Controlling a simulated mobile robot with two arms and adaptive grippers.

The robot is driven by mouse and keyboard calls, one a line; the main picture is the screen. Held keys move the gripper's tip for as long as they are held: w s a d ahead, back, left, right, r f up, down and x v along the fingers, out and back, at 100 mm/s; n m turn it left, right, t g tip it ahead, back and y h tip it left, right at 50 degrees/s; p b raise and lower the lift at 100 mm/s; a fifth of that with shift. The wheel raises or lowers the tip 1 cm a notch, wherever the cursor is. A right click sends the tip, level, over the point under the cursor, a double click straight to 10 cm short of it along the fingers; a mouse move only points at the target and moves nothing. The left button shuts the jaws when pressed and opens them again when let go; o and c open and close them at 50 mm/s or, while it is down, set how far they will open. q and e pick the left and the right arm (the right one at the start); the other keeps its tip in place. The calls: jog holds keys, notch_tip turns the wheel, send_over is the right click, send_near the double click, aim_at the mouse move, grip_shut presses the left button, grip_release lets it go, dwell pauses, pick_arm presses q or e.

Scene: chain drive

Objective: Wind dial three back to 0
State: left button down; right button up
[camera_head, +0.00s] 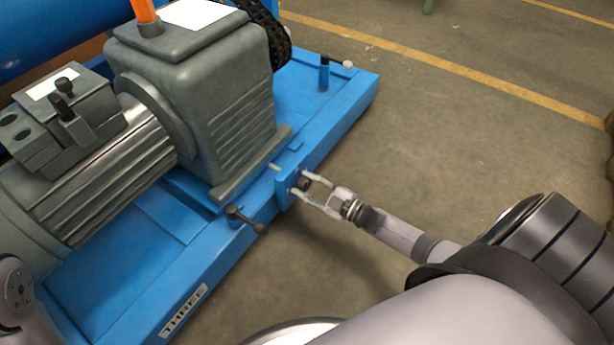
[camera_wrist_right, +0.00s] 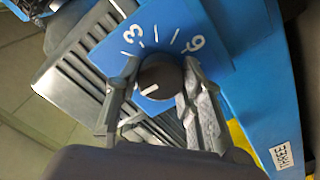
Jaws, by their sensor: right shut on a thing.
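Dial three shows as a dark round knob (camera_wrist_right: 160,76) on a blue plate (camera_wrist_right: 152,32) in the right wrist view. White ticks and the numerals 3 and what looks like 6 or 9 are printed above the knob. A pale pointer mark on the knob faces down and left. The 0 is not visible. My right gripper (camera_head: 300,183) has its two fingers on either side of the knob, shut on it; these fingers also show in the right wrist view (camera_wrist_right: 152,88). My left gripper is out of view.
The plate is on the edge of a blue machine base (camera_head: 130,255) with a "THREE" label (camera_head: 184,311). A grey motor (camera_head: 110,170) and gearbox (camera_head: 225,100) stand on it. A small lever (camera_head: 240,217) sticks out near the dial.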

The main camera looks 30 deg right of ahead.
jog(key=shift+n, duration=0.5)
jog(key=o, duration=1.2)
jog(key=shift+c, duration=0.2)
jog(key=shift+s, duration=0.15)
jog(key=v, duration=1.1)
jog(key=shift+s+d, duration=0.2)
jog(key=shift+s, duration=0.15)
